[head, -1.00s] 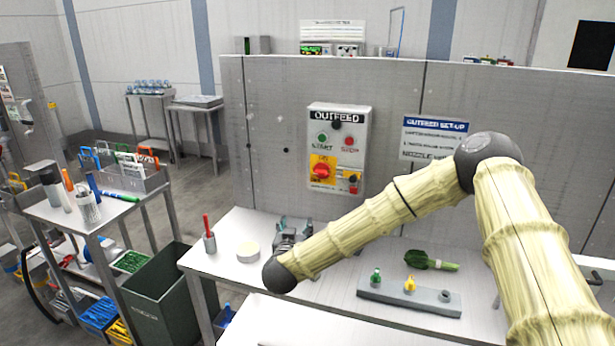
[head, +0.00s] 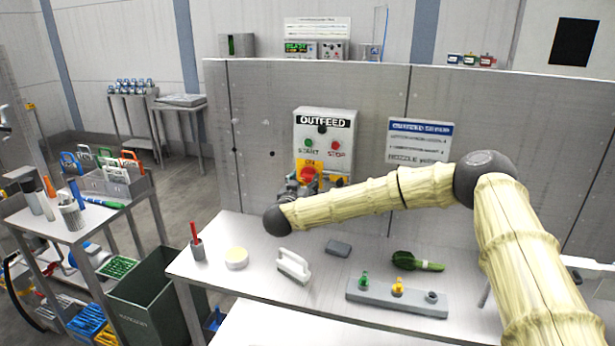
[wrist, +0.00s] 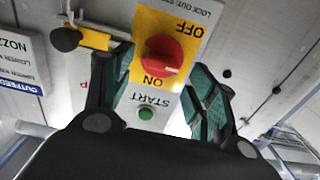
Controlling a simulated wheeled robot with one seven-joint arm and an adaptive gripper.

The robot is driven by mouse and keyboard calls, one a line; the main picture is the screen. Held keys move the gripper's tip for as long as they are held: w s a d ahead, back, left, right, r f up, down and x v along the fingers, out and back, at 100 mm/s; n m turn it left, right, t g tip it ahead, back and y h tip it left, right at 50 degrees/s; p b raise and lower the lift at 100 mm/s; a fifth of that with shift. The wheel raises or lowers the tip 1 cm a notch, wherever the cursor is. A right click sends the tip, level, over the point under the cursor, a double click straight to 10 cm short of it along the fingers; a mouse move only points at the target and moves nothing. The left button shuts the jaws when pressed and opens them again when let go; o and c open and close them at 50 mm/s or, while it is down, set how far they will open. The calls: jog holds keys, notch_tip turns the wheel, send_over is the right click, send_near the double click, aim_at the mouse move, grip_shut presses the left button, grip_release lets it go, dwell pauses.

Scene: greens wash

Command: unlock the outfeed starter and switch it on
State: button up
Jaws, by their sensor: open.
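The grey OUTFEED starter box (head: 325,137) is mounted on the upright panel, with a green START button (head: 309,145) and a red STOP button (head: 336,146). Its red rotary knob (wrist: 165,54) sits on a yellow plate (wrist: 150,22) marked ON and OFF. A pale mark on the knob lies on the side nearer ON. A yellow bar (wrist: 95,38) with a black round end (wrist: 65,39) is beside the plate, partly behind one finger. My gripper (wrist: 163,62) is open, its fingers either side of the knob; contact cannot be told. In the head view, my gripper (head: 301,188) partly hides the box's lower part.
The table below holds a white-handled brush (head: 293,265), a grey block (head: 338,248), a round pale tub (head: 236,258), a red-handled tool in a cup (head: 196,250), a green bundle (head: 415,262) and a grey holder (head: 375,294). A sign (head: 418,140) hangs right of the box.

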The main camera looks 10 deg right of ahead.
jog(key=shift+x, duration=0.95)
